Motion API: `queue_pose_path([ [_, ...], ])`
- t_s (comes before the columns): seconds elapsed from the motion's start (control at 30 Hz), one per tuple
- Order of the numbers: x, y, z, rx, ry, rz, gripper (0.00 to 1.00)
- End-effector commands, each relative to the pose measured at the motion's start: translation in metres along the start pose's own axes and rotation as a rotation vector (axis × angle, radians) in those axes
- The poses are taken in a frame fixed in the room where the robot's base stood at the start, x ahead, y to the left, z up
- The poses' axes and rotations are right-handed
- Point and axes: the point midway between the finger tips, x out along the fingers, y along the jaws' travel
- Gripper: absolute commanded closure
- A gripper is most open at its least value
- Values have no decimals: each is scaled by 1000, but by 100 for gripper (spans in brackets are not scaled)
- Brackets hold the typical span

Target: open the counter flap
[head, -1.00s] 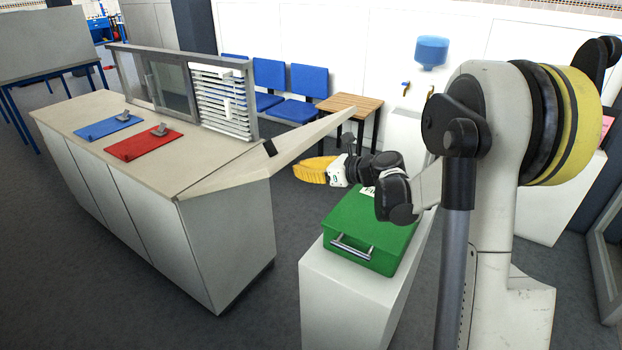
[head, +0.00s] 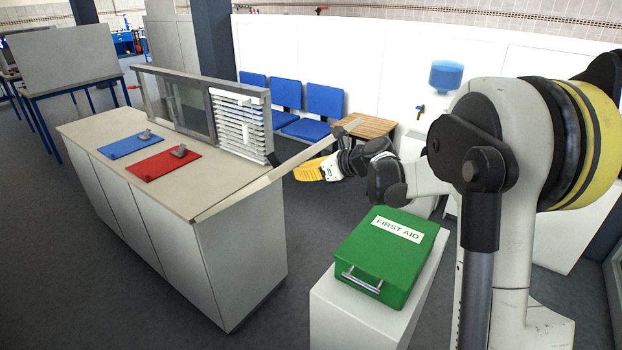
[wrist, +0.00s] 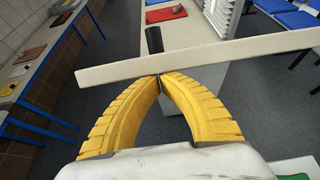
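The counter flap (head: 275,172) is a pale panel at the right end of the counter (head: 110,125). It is tilted up and looks almost edge-on in the head view. In the wrist view the flap (wrist: 215,55) is a long cream bar crossing just beyond my fingertips. My gripper (wrist: 160,77) has its two yellow fingers brought together at the tips, at the flap's lower edge. They seem to touch it, with no clear sign of gripping it. In the head view my gripper (head: 308,170) is below the flap's far end. A dark cylinder (wrist: 154,40) shows behind the flap.
A green first aid box (head: 385,250) sits on a white pedestal (head: 350,310) in front of my arm. Blue chairs (head: 305,110) and a small wooden table (head: 372,128) stand behind. A slatted screen (head: 240,125) rises from the counter's back. The floor between counter and pedestal is clear.

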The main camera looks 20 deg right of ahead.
Motion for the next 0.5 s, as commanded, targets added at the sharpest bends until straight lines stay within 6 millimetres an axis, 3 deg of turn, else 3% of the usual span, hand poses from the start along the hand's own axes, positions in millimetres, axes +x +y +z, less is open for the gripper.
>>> queue_pose_path([
  [0.03, -1, 1, 30, -3, 28, 4, 100],
  [0.1, 4, 2, 56, -3, 75, 4, 100],
  [0.3, 28, 2, 126, -3, 213, 4, 100],
  [0.5, 57, 1, 184, -4, 336, 3, 100],
])
